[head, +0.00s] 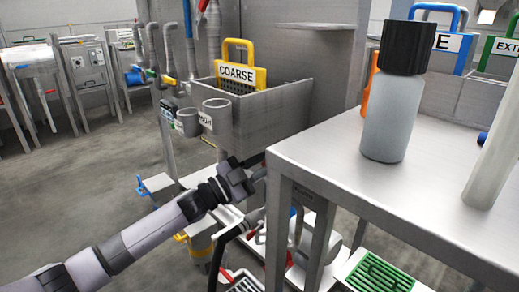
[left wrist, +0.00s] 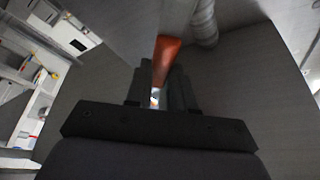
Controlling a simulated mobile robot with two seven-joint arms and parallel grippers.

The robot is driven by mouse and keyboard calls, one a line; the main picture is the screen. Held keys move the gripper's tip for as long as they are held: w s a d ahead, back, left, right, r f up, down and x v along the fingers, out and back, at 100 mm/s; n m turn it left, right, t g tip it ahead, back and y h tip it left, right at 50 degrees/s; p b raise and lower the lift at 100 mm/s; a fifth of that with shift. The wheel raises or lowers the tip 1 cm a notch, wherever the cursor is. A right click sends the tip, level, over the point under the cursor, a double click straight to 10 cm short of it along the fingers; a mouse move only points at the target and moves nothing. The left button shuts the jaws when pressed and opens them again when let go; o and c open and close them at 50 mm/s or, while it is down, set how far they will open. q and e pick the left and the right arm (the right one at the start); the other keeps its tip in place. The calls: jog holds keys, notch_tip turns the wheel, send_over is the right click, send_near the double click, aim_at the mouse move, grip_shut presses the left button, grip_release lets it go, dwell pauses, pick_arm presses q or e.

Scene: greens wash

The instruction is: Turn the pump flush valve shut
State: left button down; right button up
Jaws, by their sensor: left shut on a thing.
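My left gripper (head: 259,168) reaches in from the lower left in the head view, its fingertips beside the near left end of the steel table, below the grey basin. In the left wrist view its two dark fingers (left wrist: 160,85) are closed on a red-orange handle (left wrist: 166,55), which stands out beyond the fingertips. The lower part of the handle is between the fingers. The handle looks like a valve lever, but the valve body is hidden and no label shows. In the head view the gripper and table hide the handle. My right gripper is not in view.
The steel table (head: 435,150) carries a black-capped bottle (head: 390,125) close to the gripper's right. A basin (head: 275,110) with a yellow-handled COARSE basket (head: 240,73) stands above. Pipes and hoses (head: 297,225) crowd the space below. Open floor (head: 85,190) lies left.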

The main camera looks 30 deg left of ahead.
pick_arm(q)
notch_tip(320, 180, down, 6)
jog(key=d+m+g+p, duration=0.2)
jog(key=m+g+p, duration=0.1)
jog(key=m, duration=0.8)
jog(key=shift+s+d+g+p, duration=0.35)
jog(key=shift+s+g, duration=0.1)
jog(key=shift+g, duration=0.25)
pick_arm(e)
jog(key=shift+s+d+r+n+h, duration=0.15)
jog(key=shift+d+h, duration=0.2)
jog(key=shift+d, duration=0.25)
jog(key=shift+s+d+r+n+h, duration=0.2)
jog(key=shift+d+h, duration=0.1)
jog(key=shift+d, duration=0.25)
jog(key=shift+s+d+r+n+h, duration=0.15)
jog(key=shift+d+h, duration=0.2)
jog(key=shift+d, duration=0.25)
pick_arm(q)
jog(key=shift+m, duration=0.3)
jog(key=shift+f, duration=0.1)
jog(key=c, duration=1)
grip_release()
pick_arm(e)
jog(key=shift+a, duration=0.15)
pick_arm(q)
jog(key=shift+o, duration=0.2)
jog(key=shift+s+a, duration=0.1)
jog(key=shift+a, duration=0.05)
